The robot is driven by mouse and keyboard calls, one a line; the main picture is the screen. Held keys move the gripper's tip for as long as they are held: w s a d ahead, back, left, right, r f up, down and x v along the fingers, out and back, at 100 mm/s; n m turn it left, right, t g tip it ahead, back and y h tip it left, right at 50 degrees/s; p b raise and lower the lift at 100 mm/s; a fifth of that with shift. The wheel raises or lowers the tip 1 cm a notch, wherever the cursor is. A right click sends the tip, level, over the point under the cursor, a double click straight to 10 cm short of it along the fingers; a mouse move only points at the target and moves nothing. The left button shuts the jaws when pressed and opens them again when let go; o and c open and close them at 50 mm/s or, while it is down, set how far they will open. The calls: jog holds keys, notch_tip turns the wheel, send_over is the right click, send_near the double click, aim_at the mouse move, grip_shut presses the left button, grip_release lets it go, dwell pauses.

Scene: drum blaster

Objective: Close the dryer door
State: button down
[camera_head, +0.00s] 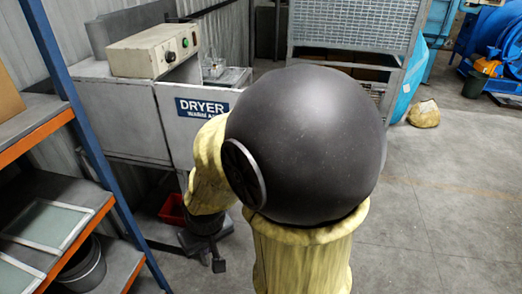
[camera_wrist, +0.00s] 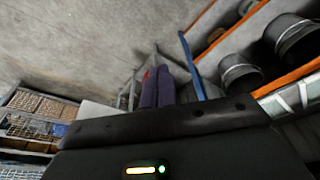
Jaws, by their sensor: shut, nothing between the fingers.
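The dryer (camera_head: 110,112) is a grey metal cabinet at the left back of the head view, with a beige control box (camera_head: 150,52) on top. The pale panel with the blue DRYER sign (camera_head: 182,132) looks like its door. Glassware (camera_head: 214,68) shows behind its top edge. I cannot tell how far it stands open; my arm covers its right part. My gripper (camera_head: 218,265) hangs low in front of the dryer, below the panel and apart from it in the picture. In the wrist view, its two purple fingers (camera_wrist: 158,72) are together and empty.
A blue-and-orange shelf rack (camera_head: 68,118) with glass panels and a bucket (camera_head: 82,268) stands close at the left. A red bin (camera_head: 172,209) sits under the dryer. A grey mesh rack (camera_head: 352,33) stands behind my arm.

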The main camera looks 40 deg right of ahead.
jog(key=w+d+f+m+t+h, duration=0.4)
jog(key=w+d+f+m, duration=0.3)
jog(key=w+d, duration=0.3)
jog(key=d+r+m+t+h, duration=0.1)
jog(key=d+r+t+h, duration=0.1)
jog(key=d+r+h, duration=0.2)
jog(key=w+d+r+m+t+h, duration=0.1)
jog(key=d+r+m+t+h, duration=0.1)
jog(key=d+h, duration=0.4)
jog(key=shift+w+d+r+t+b, duration=0.25)
jog(key=shift+d+r+t+b, duration=0.2)
jog(key=shift+d+r, duration=0.55)
jog(key=shift+d+f, duration=0.1)
jog(key=shift+f, duration=0.05)
